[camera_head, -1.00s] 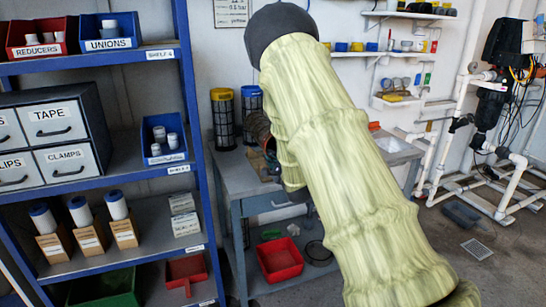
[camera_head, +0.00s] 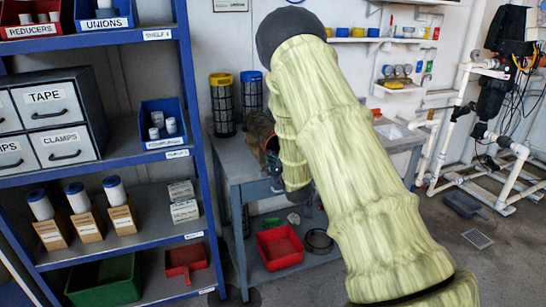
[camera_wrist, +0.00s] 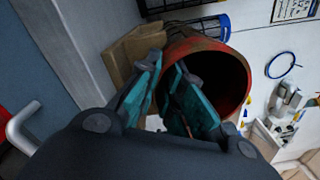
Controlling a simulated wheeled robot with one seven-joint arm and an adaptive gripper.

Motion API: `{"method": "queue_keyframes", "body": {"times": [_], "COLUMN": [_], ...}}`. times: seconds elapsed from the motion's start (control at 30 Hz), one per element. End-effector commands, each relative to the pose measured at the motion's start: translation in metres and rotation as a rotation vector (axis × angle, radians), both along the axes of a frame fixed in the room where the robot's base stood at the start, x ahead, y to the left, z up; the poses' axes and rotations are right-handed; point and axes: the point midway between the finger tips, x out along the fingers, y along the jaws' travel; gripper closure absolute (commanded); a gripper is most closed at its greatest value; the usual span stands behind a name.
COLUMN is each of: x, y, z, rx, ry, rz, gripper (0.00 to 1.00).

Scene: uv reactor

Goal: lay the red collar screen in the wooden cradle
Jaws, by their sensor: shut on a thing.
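The red collar screen (camera_wrist: 236,88) is a rusty-brown tube with a red rim, lying with its dark open end facing the wrist camera. My gripper (camera_wrist: 168,68) is shut on the near wall of its open end, one finger outside and one across the opening. The wooden cradle (camera_wrist: 128,52) shows just left of the tube in the wrist view, partly hidden by the tube and finger. I cannot tell whether the tube rests in it.
A yellow-collar screen (camera_head: 222,105) and a blue-collar screen (camera_head: 251,95) stand upright at the back of the bench (camera_head: 229,160). A blue shelf rack (camera_head: 190,120) is at left. A red bin (camera_head: 280,248) sits on the bench's lower shelf. White pipes (camera_head: 510,165) are at right.

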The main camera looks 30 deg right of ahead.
Motion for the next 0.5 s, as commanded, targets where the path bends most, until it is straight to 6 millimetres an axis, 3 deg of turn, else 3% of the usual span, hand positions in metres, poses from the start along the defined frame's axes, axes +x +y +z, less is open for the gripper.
{"method": "queue_keyframes", "body": {"times": [0.03,0.1,0.2,0.5], "x": [0.0001,0.0002,0.0001,-0.0009], "y": [0.0006,0.0007,0.0005,0.0003], "z": [-0.0003,-0.0004,-0.0004,-0.0017], "rx": [0.0,0.0,0.0,0.001], "ry": [0.0,0.0,0.001,0.003], "rz": [0.001,0.001,0.0,0.0], "gripper": [1.0,0.8,0.66,0.66]}}
